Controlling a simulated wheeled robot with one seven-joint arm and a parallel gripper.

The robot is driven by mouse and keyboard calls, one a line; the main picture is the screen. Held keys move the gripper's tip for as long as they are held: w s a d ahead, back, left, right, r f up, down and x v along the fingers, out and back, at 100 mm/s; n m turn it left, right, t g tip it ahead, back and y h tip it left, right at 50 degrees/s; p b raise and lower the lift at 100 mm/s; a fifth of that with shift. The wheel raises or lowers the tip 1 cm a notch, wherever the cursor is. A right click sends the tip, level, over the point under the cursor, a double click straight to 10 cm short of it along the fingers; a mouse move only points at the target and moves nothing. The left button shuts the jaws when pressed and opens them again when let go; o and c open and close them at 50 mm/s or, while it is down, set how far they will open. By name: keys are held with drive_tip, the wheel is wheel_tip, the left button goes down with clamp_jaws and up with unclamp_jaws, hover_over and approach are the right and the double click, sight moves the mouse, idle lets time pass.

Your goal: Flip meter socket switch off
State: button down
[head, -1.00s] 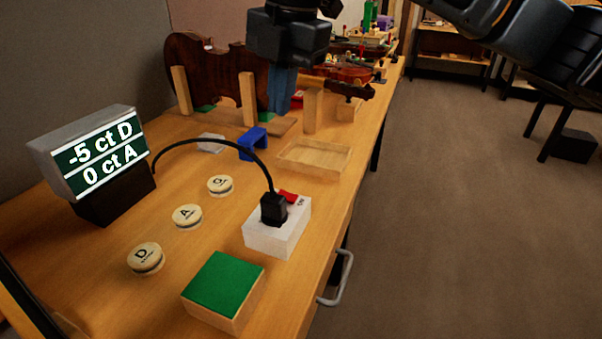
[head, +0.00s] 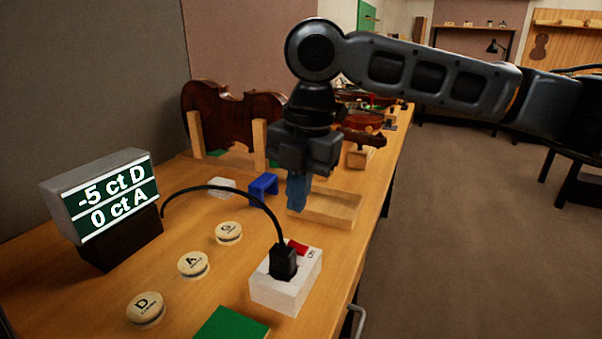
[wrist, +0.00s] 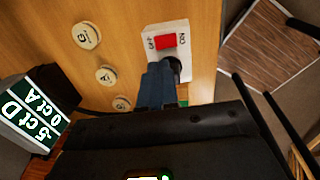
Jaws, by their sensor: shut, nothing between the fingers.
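The meter socket (head: 287,281) is a white block near the bench's right edge, with a black plug (head: 283,262) in its top and a red rocker switch (head: 298,248) at its far end. In the wrist view the red switch (wrist: 166,41) lies between printed OFF and ON marks. My gripper (head: 297,205) has blue fingers pointing down, closed together and empty. It hangs above the bench beyond the socket, over the near left part of the wooden tray. In the wrist view the fingers (wrist: 156,85) cover part of the plug and socket.
The lit display (head: 104,199) reads -5 ct D and 0 ct A; its black cable arches to the plug. Round D, A and G buttons (head: 193,265) lie left of the socket. A wooden tray (head: 335,210), blue holder (head: 263,188) and green-topped block (head: 232,325) stand nearby.

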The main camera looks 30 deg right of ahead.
sight(292, 244)
drive_tip(key=f, duration=0.7)
drive_tip(key=shift+w+a+f, duration=0.25)
drive_tip(key=shift+w+a, duration=0.05)
drive_tip(key=shift+w, duration=0.05)
